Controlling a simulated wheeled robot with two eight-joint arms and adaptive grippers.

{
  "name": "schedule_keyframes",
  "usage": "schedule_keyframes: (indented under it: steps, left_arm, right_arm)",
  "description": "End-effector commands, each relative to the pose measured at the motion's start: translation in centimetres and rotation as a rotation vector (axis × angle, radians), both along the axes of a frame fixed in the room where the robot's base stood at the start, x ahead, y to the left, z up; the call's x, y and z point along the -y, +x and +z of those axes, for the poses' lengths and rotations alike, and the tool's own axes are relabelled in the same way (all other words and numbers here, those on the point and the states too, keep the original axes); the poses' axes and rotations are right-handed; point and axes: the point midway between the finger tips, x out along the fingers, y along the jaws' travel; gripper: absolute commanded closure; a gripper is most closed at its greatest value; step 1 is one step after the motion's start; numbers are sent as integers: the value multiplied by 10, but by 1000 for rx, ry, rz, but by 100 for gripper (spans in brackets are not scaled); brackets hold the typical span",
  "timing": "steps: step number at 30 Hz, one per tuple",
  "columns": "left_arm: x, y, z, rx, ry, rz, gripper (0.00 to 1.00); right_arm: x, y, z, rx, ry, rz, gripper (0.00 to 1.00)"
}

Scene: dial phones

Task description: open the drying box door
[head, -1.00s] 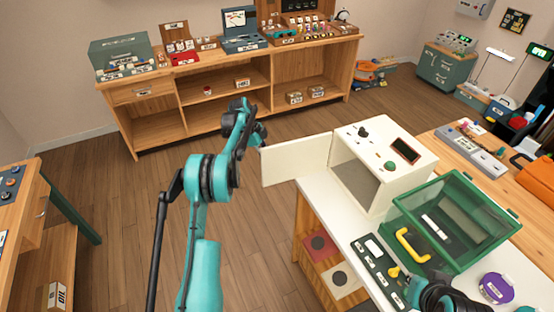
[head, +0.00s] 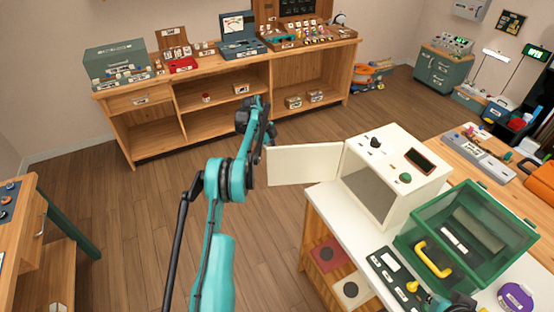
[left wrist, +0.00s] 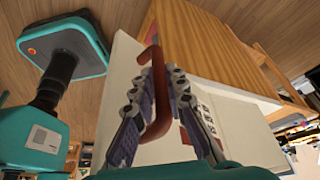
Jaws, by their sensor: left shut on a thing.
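In the left wrist view my left gripper (left wrist: 155,86) is shut on the red-brown door handle (left wrist: 158,105), with a finger on each side. In the head view my arm hides the gripper and handle at the door's free edge. Part of my right gripper (head: 452,303) shows at the bottom edge; its fingers are unclear.
A green clear-lidded case (head: 470,235) with a yellow handle stands beside the box. A black panel (head: 395,275) and purple disc (head: 516,297) lie in front. A wooden shelf unit (head: 225,95) stands at the back. Floor left of the door is clear.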

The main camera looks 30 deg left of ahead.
Motion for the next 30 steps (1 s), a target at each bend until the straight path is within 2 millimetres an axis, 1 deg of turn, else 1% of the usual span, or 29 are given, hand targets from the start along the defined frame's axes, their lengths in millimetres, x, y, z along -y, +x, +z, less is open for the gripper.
schedule_keyframes:
  steps: [1, 2, 3, 11, 14, 17, 21, 24, 27, 30]
  left_arm:
    - [-1, 0, -1, -1, 3, 1, 100]
    - [-1, 0, -1, -1, 3, 1, 84]
    - [0, 0, -1, 0, 2, 1, 78]
    - [0, 0, 0, 0, 1, 1, 78]
    - [-2, 0, 5, 0, 1, 1, 78]
    - [-8, 0, 17, 0, 1, 2, 78]
    - [-18, -1, 41, 0, 1, 2, 78]
    - [-24, -1, 54, 0, 1, 1, 78]
    - [-27, -1, 63, 0, 1, 1, 78]
    - [-29, -1, 67, 0, 1, 1, 78]
  right_arm:
    - [0, 0, 0, 0, 0, 0, 100]
    - [0, 0, 0, 0, 0, 0, 100]
    - [0, 0, 0, 0, 0, 0, 100]
    - [0, 0, 0, 0, 0, 0, 100]
    - [0, 0, 0, 0, 0, 0, 100]
    - [0, 0, 0, 0, 0, 0, 100]
    - [0, 0, 0, 0, 0, 0, 100]
    - [0, 0, 0, 0, 0, 0, 100]
    - [0, 0, 0, 0, 0, 0, 100]
    - [0, 0, 0, 0, 0, 0, 100]
